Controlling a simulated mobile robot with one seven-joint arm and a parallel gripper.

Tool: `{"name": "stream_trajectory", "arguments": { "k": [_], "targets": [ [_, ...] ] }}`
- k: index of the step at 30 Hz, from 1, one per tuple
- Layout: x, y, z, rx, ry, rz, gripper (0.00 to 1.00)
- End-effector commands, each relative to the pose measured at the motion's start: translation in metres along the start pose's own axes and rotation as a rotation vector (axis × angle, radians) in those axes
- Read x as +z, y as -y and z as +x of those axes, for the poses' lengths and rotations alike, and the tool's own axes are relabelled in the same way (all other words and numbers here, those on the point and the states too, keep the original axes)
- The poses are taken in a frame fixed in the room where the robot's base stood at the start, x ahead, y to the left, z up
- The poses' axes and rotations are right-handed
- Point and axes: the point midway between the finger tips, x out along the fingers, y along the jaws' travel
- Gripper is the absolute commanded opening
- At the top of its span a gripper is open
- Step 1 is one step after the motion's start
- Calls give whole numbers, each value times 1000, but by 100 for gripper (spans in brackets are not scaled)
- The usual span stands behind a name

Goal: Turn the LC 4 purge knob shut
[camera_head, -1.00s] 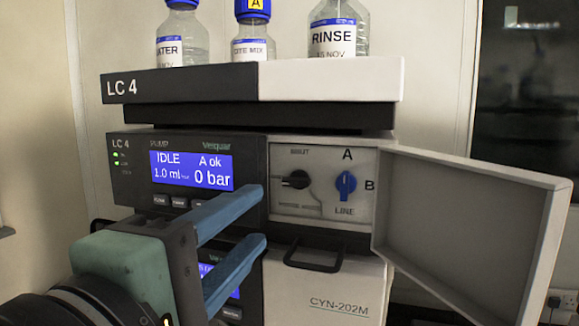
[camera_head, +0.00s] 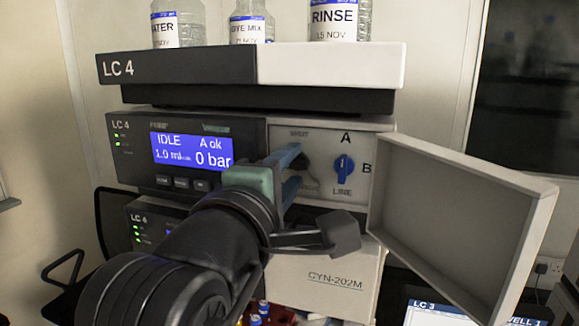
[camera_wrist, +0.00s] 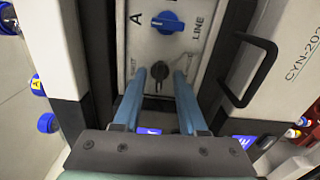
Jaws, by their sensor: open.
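The LC 4 pump's valve panel (camera_head: 380,140) holds a black knob (camera_head: 301,161) under small lettering that seems to read SHUT; I take it as the purge knob. My gripper (camera_head: 290,168) partly hides it in the head view. In the wrist view the black knob (camera_wrist: 158,72) sits between the two blue fingertips of my open gripper (camera_wrist: 159,80), with a gap on each side. Its pointer faces down there, which is left on the panel. A blue A/B/LINE knob (camera_head: 344,167) is to its right, also in the wrist view (camera_wrist: 167,22).
An open panel door (camera_head: 450,215) swings out to the right. A black handle (camera_wrist: 250,72) sticks out beside the gripper in the wrist view. Bottles, including RINSE (camera_head: 334,22), stand on top. The pump display (camera_head: 192,151) reads IDLE, 0 bar.

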Motion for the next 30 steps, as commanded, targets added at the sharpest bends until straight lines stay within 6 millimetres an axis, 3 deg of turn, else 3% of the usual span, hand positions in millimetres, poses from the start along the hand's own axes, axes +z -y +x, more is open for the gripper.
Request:
{"name": "stream_trajectory", "arguments": {
  "k": [1,8,22,30],
  "targets": [
    [0,0,0,0,0,0,41],
    [0,0,0,0,0,0,0],
    [0,0,0,0,0,17,0],
    [0,0,0,-1,0,139,0]
  ]
}}
